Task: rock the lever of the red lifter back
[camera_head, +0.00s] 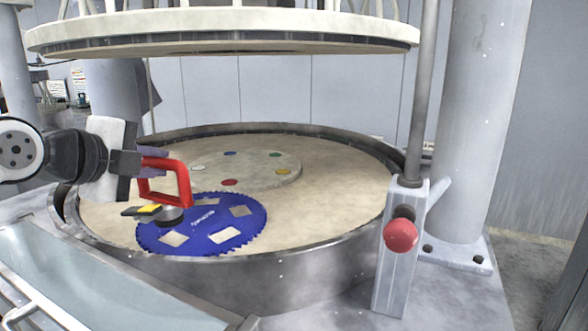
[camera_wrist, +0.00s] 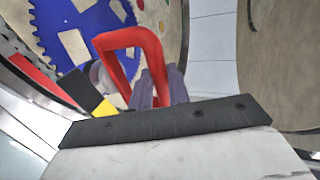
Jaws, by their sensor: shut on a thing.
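The red lifter (camera_head: 188,180) is a red loop handle on a dark round cup. It stands upright at the left part of the blue toothed disc (camera_head: 258,217). Its lever (camera_head: 148,209), black with a yellow part, sticks out low to the left. My gripper (camera_head: 152,162) comes in from the left and is shut on the red handle. In the wrist view the red handle (camera_wrist: 128,38) rises by the purple fingers (camera_wrist: 162,88). The lever (camera_wrist: 104,108) shows to their left. The cup is partly hidden behind the handle there.
The blue disc lies on the beige platen (camera_head: 345,190) inside a raised grey rim (camera_head: 300,262). A large upper plate (camera_head: 220,32) hangs above. A post with a red knob (camera_head: 401,236) stands at the right. A glassy tray (camera_head: 110,280) lies at the front left.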

